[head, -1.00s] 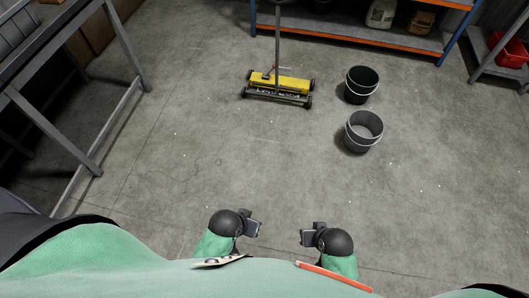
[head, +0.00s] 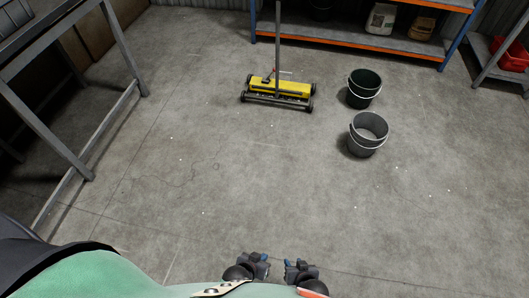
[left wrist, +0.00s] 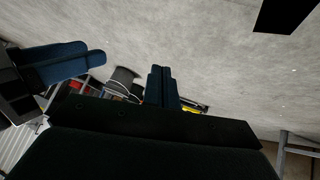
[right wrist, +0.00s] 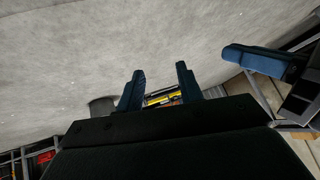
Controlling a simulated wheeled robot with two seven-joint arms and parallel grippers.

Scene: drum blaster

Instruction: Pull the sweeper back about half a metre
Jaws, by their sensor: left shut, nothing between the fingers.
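The sweeper has a yellow body (head: 280,87) on dark wheels and a grey handle (head: 277,40) rising to the top edge of the head view, where its end is cut off. It stands on the floor well ahead of me. My left gripper (head: 260,262) is shut and empty, low in the head view; its fingers are together in the left wrist view (left wrist: 162,70). My right gripper (head: 298,266) is beside it, with fingers apart and nothing between them in the right wrist view (right wrist: 160,74). Both are far from the sweeper.
A dark green bucket (head: 364,90) and a grey bucket (head: 368,134) stand right of the sweeper. A blue and orange shelf (head: 350,42) is behind it. A metal-framed bench (head: 120,45) stands at the left. The floor between me and the sweeper is clear.

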